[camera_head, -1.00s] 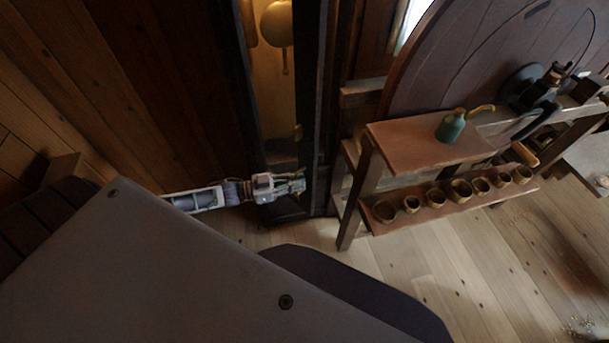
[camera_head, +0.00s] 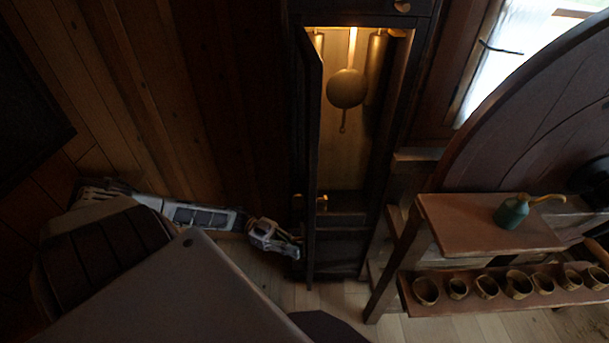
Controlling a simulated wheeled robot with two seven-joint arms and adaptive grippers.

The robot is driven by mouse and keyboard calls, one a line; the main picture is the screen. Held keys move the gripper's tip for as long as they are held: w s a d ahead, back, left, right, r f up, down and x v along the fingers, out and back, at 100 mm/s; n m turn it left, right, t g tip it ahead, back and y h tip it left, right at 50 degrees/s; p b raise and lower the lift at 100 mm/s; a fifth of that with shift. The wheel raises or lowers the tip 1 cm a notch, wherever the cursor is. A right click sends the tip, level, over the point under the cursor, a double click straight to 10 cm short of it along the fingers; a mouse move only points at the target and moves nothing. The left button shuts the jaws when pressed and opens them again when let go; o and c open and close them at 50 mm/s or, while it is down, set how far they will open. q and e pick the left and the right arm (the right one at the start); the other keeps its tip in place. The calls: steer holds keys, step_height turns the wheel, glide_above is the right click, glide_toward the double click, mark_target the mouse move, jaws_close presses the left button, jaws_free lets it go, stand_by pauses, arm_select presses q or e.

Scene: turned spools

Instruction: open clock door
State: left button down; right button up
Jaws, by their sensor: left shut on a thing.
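The tall dark clock case stands at the centre of the head view, with its lit inside and round brass pendulum (camera_head: 346,88) showing. The clock door (camera_head: 313,150) stands open, seen nearly edge-on at the left side of the opening. Small brass fittings show on both sides of it at mid-height. My left gripper (camera_head: 297,248) reaches in from the left at the lower part of the door. It is shut on the door, though its fingertips are dark and the exact contact is hard to see. My right gripper is not in view.
A wooden bench (camera_head: 490,222) stands right of the clock, with a green oil can (camera_head: 511,213) on top and several small bowls (camera_head: 487,287) on its lower shelf. A plank wall (camera_head: 140,100) lies behind my left arm. Floor shows below the clock.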

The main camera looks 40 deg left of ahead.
arm_select(q)
steer(key=shift+s+a, duration=0.55)
steer(key=shift+a, duration=0.25)
steer(key=shift+s+a, duration=0.5)
steer(key=shift+a, duration=0.3)
steer(key=c, duration=1.8)
jaws_free()
steer(key=shift+v, duration=6)
